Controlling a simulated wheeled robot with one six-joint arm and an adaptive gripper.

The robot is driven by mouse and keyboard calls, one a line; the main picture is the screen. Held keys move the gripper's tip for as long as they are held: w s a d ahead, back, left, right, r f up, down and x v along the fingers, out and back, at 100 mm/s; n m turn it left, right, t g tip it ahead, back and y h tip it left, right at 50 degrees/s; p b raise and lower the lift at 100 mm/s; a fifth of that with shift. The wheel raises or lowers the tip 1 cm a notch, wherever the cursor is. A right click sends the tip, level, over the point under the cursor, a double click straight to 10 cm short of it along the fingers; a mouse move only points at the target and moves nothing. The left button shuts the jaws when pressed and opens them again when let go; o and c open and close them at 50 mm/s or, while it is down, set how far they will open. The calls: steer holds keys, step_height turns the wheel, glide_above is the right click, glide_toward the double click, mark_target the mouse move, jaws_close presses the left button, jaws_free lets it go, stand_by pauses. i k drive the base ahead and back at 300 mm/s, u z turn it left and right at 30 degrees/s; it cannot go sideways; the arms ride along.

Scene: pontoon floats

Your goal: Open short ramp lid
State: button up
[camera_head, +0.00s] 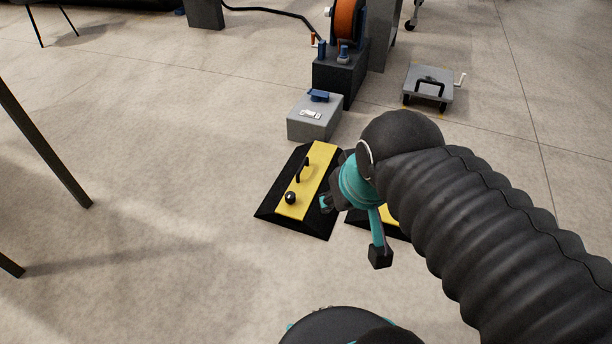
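A black ramp (275,205) with sloped edges lies on the floor near the picture's middle. Its yellow lid (318,163) looks shut and flat, with a black bar handle (302,170) and a round black knob (290,198) on top. A second black ramp with a yellow top (390,214) lies to its right, mostly hidden behind my arm. I cannot tell which of them is the short one. My gripper (353,230) is open, its teal fingers spread and nothing visible between them. It appears over the gap between the two ramps, apart from the handle.
A grey box (312,124) with a blue latch stands just behind the first ramp. Behind it is a dark block (340,80) with an orange reel (346,20). Dark legs (45,145) stand at left; the floor between is clear.

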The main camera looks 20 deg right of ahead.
mark_target(309, 177)
steer(key=z, duration=0.35)
steer(key=i, duration=1.15)
steer(key=u, duration=0.65)
